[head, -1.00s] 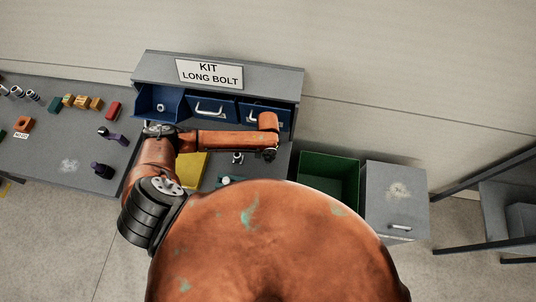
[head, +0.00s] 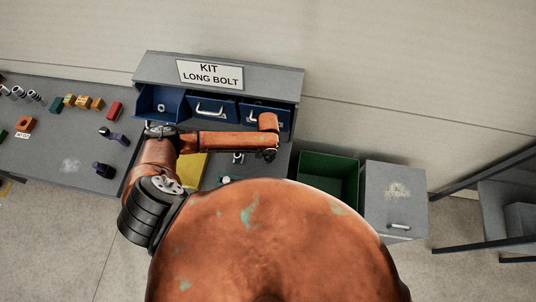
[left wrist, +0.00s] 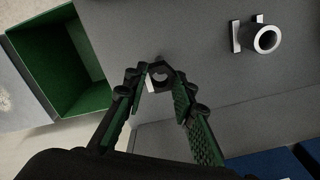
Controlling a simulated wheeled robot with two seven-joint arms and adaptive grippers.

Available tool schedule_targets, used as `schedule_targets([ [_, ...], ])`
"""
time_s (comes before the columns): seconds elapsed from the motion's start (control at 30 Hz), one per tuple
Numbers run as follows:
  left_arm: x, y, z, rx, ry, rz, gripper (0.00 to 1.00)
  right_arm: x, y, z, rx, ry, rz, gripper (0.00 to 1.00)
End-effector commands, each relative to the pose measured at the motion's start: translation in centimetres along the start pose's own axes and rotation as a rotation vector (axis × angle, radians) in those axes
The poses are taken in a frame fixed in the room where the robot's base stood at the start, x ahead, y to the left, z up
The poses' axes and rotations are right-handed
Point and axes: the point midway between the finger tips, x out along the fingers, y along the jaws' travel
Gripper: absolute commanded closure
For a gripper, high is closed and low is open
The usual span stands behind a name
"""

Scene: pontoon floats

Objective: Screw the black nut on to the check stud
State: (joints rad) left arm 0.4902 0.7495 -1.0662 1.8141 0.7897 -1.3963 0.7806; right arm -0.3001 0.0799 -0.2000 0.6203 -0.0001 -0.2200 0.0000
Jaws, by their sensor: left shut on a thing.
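My left gripper (left wrist: 160,80) is shut on the black nut (left wrist: 162,68), a dark ring held between its fingertips in the left wrist view. In the head view the left gripper (head: 269,154) is small and points down over the right part of the grey bench; the nut cannot be made out there. A pale hollow metal fitting (left wrist: 265,39) on a light bracket stands apart from the nut, at upper right in the left wrist view. I cannot tell whether it is the check stud. A small pale strip shows just beside the nut. My right gripper is not in view.
Blue drawers (head: 212,110) sit under the KIT LONG BOLT sign (head: 211,74). A green bin (head: 328,168) and a grey cabinet (head: 389,196) stand right of the bench. A yellow plate (head: 192,169) lies left of the gripper. The left table holds several coloured parts.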

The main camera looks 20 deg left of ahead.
Motion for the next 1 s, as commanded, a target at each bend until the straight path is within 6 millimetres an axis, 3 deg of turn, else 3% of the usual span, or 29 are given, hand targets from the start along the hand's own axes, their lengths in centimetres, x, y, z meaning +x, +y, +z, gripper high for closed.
schedule_targets([
  [0.37,-0.10,0.01,-0.01,-0.001,0.000,0.000,1.00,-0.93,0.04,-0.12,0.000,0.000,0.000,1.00],
  [1.0,0.62,0.00,-0.01,0.000,0.000,0.000,1.00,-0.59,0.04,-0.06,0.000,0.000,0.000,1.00],
])
